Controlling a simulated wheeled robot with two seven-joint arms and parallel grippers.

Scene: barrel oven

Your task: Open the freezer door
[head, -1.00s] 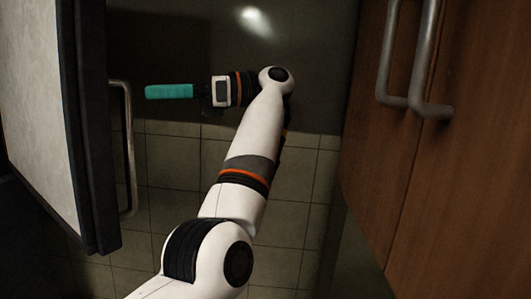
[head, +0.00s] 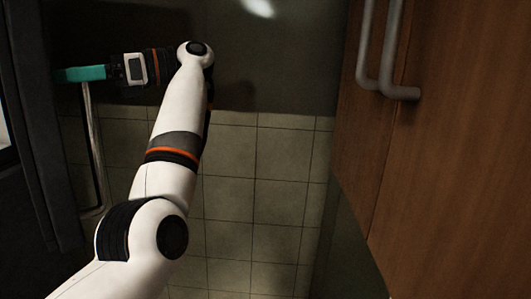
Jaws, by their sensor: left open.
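The freezer door (head: 38,150) stands at the left, seen nearly edge-on as a tall dark panel, swung out from its body. Its upright metal handle (head: 96,165) projects on the right side. My left gripper (head: 80,73), with teal fingers, points left at the top of the handle, in front of or level with it in the picture. Its fingers are open, though the gap between them does not show from this side. Whether they touch the handle or the door I cannot tell. My right gripper is not in view.
Brown wooden cabinet doors (head: 460,150) with two metal bar handles (head: 388,60) stand close on the right. The tiled floor (head: 265,190) between the cabinet and the freezer door is clear. A dark wall surface (head: 285,65) lies behind.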

